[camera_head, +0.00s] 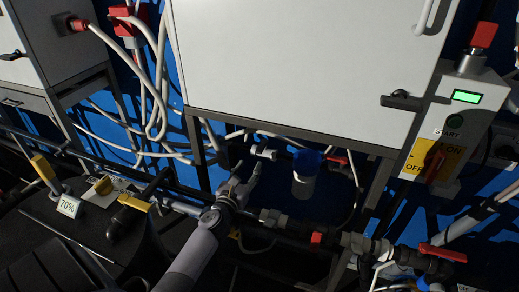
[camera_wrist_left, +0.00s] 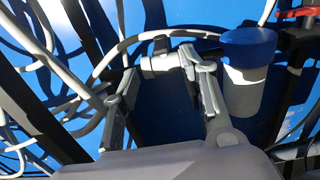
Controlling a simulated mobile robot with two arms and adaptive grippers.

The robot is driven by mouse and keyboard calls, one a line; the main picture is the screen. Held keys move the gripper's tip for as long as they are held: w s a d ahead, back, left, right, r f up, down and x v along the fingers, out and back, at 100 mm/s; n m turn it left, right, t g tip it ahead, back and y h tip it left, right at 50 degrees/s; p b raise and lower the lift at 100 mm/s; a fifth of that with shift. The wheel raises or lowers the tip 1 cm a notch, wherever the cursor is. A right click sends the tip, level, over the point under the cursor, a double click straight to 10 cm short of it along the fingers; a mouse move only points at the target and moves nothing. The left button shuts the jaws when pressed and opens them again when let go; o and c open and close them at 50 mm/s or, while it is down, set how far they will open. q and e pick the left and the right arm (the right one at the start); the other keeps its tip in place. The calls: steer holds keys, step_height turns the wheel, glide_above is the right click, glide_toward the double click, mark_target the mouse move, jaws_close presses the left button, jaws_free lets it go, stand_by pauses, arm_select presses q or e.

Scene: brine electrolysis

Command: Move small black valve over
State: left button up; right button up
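The small black valve appears to be the dark part (camera_wrist_left: 161,46) between grey pipe fittings, in the middle of the left wrist view. In the head view the same grey fitting (camera_head: 263,152) lies just past the fingertips, under the white cabinet, and the black part is hard to make out. My left gripper (camera_head: 246,172) reaches in from below. In the left wrist view its two fingers (camera_wrist_left: 165,75) are spread, one on each side of the fittings. I cannot tell whether either finger touches the valve. My right gripper is not in view.
A white filter with a blue cap (camera_head: 304,175) hangs close to the right of the gripper. A red-handled valve (camera_head: 442,252) and pipes lie at the lower right. The white cabinet (camera_head: 300,65) stands above. A control box (camera_head: 455,125) is at the right, and loose hoses (camera_head: 155,90) hang at the left.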

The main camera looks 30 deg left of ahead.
mark_target(258, 153)
arm_select(q)
steer(key=x, duration=0.9)
steer(key=shift+w+f+b, duration=0.1)
steer(key=shift+w+b, duration=0.15)
steer(key=shift+b, duration=0.05)
steer(key=shift+w+a, duration=0.1)
steer(key=shift+w, duration=0.3)
steer(key=c, duration=0.7)
jaws_close()
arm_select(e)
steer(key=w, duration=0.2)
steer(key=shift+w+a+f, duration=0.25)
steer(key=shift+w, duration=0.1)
